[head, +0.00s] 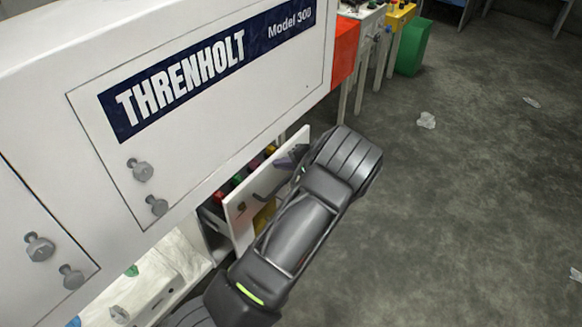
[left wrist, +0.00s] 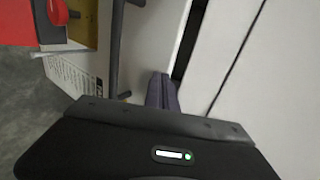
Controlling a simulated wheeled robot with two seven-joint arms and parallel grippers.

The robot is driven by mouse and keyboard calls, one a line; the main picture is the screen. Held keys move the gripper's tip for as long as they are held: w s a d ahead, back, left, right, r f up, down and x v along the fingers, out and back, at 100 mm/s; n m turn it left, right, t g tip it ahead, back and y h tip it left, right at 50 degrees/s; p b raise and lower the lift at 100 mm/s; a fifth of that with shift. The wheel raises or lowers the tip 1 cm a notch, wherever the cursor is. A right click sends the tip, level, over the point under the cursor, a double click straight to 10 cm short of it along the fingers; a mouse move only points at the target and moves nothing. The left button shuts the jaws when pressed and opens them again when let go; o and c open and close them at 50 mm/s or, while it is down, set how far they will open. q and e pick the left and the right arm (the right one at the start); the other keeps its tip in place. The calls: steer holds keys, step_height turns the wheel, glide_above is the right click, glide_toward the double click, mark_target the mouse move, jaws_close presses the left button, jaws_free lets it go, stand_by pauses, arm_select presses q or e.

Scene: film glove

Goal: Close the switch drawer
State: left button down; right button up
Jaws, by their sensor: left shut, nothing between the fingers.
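The switch drawer (head: 240,208) is a white-fronted drawer under the white Threnholt machine, and it stands partly pulled out. Coloured switches (head: 222,193) show inside it behind the front panel. A dark bar handle is on its front, and it also shows in the left wrist view (left wrist: 115,45). My left gripper (head: 292,158) is at the far end of the drawer front, its fingers shut and empty. In the left wrist view the shut fingers (left wrist: 162,92) point at the white drawer front, close to a dark gap beside it. I cannot tell whether they touch. My right gripper is not in view.
The white machine body (head: 60,95) overhangs the drawer. A white surface with small parts (head: 150,285) lies below at left. A red box (head: 345,50) and a green bin (head: 412,48) stand farther back. The grey floor at right is mostly open, with scraps of litter (head: 426,120).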

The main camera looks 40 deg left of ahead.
arm_select(q)
steer(key=shift+a, duration=0.3)
